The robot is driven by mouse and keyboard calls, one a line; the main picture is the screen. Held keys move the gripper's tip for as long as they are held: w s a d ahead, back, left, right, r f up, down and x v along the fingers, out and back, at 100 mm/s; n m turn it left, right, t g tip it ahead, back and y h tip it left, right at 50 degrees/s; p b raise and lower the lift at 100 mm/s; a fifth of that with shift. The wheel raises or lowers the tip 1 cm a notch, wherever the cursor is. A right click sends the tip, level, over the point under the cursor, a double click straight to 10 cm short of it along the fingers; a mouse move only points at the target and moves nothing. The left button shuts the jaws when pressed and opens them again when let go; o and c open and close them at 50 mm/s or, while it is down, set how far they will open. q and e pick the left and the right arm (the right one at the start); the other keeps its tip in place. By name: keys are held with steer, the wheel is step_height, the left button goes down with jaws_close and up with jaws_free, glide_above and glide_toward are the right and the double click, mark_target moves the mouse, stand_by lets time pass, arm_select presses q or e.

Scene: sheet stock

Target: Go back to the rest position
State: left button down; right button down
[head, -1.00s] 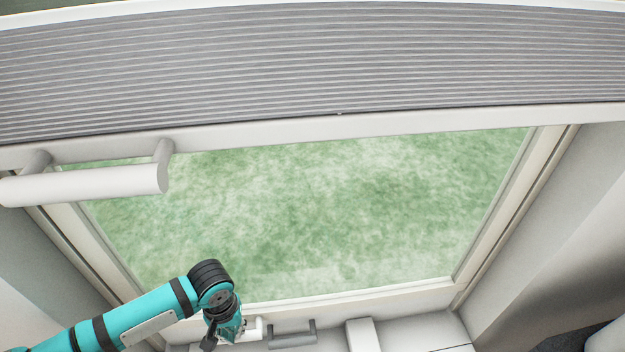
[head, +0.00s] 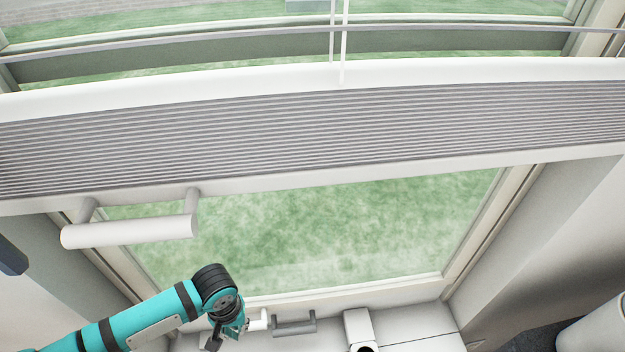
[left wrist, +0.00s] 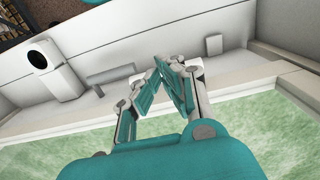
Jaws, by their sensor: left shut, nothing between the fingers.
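My left gripper (head: 240,331) hangs at the end of my teal arm at the lower left of the head view, fingers pointing down. In the left wrist view its teal finger pads (left wrist: 162,78) meet at the tips, and nothing sits between them. It is over the pale panel area by the lower edge of the window, beside a grey bar handle (head: 294,327). The handle also shows in the left wrist view (left wrist: 110,75); I see no finger around it. My right gripper is in neither view.
A grey ribbed ledge (head: 330,130) crosses the head view, with a white rail (head: 130,232) below it at left. A white boxy fixture (head: 358,326) stands right of the handle. A green-tinted window (head: 330,225) lies behind. A rounded pale object (head: 598,328) is at lower right.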

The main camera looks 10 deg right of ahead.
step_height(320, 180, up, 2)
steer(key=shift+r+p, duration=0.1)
steer(key=shift+p, duration=0.55)
